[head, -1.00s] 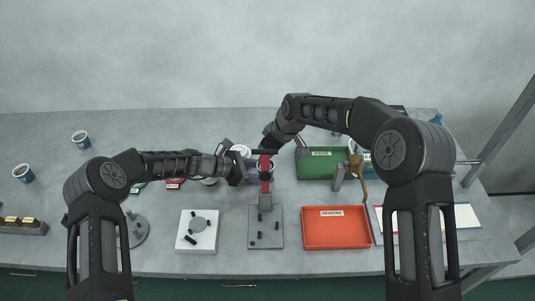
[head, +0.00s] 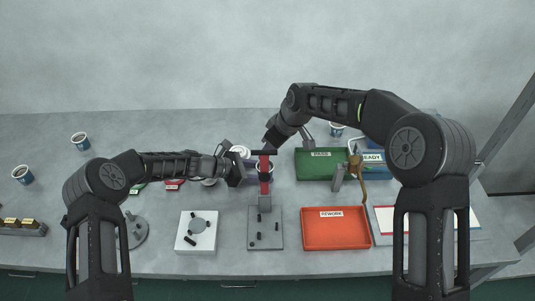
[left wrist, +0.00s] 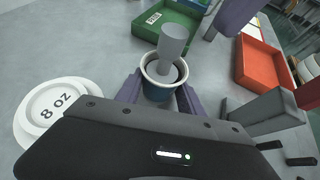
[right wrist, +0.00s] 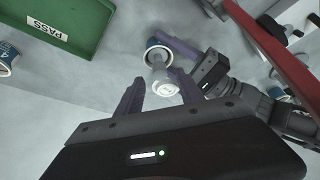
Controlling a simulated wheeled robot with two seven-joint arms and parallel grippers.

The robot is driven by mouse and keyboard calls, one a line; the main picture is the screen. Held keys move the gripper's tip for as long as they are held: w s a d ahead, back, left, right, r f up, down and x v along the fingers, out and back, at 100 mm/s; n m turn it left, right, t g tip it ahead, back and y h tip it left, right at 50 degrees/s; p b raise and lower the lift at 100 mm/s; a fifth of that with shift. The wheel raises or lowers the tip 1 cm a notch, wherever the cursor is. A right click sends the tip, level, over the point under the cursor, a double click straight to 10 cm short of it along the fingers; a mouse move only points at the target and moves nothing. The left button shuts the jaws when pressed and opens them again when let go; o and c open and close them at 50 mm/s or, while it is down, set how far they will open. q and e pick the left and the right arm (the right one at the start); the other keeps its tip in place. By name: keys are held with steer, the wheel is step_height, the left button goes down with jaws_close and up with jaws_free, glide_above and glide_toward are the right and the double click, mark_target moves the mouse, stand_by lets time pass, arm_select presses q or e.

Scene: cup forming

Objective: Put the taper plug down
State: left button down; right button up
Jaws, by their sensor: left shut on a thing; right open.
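The taper plug (left wrist: 173,48) is a grey stepped cylinder standing in a blue and white paper cup (left wrist: 158,92), its wide end up. My left gripper (left wrist: 160,96) is shut on the cup, one purple finger on each side. In the right wrist view the plug (right wrist: 158,68) points its pale round end toward my right gripper (right wrist: 158,92). That gripper is open, its fingers apart around or just short of this end; contact cannot be told. In the head view the cup (head: 265,169) is partly hidden behind a red upright, and the plug is hard to make out.
The red upright (head: 264,172) stands on a grey base plate (head: 265,236) close to both grippers. A green PASS tray (head: 318,172), an orange REWORK tray (head: 336,238) and a blue READY tray (head: 374,170) lie to the right. A white 8 oz disc (left wrist: 52,108) lies beside my left gripper.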

steer(key=v, duration=0.8)
arm_select(q)
steer(key=c, duration=0.7)
jaws_free()
steer(key=shift+o, duration=0.2)
steer(key=v, duration=1.2)
steer(key=shift+f, duration=0.1)
